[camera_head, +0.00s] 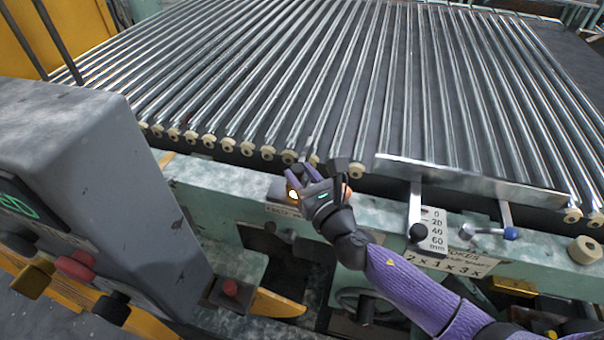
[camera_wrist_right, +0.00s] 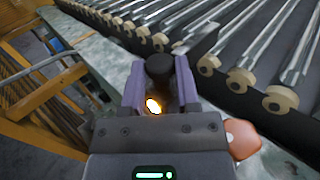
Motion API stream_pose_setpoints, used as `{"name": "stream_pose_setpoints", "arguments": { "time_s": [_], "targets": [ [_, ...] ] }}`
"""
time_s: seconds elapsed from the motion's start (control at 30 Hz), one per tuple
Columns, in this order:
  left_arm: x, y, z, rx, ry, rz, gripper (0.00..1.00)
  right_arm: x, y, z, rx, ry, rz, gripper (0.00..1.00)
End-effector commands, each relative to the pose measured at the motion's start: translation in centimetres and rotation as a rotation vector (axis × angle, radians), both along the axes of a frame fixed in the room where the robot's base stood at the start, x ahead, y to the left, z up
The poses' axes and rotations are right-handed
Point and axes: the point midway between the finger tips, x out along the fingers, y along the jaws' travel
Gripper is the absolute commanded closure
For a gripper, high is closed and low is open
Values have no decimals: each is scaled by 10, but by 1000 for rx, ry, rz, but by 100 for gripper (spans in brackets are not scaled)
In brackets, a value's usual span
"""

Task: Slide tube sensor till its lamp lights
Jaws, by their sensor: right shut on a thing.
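My right gripper (camera_head: 308,176) is at the front rail of the tube conveyor, with its fingers closed around the tube sensor. In the right wrist view, the sensor's dark round knob (camera_wrist_right: 160,68) sits between the two purple fingers of my right gripper (camera_wrist_right: 159,80). An amber lamp (camera_wrist_right: 153,105) glows brightly just below the knob. The same lit lamp (camera_head: 293,195) shows in the head view beside the fingers. The fingers hide most of the sensor's body. My left gripper is not in view.
Several long tubes or rollers (camera_head: 400,90) with pale end caps lie behind the rail. A metal guide plate (camera_head: 465,180), a millimetre scale (camera_head: 433,230) and a blue-knobbed lever (camera_head: 510,233) stand to the right. A grey control box (camera_head: 85,150) stands at the left.

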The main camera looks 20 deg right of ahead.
Motion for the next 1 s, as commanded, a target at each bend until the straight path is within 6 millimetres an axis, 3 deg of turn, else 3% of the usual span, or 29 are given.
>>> {"name": "stream_pose_setpoints", "arguments": {
  "time_s": [0.57, 0.6, 0.73, 1.0],
  "targets": [
    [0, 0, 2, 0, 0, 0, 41, -1, -2, 0, 0, 0, 0, 100],
    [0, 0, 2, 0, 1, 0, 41, -1, -2, 0, 0, 0, 0, 54],
    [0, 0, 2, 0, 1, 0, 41, -1, -2, 0, 0, 0, 0, 26],
    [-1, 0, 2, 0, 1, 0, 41, -2, -2, 0, 0, 0, 0, 26]
  ]
}}
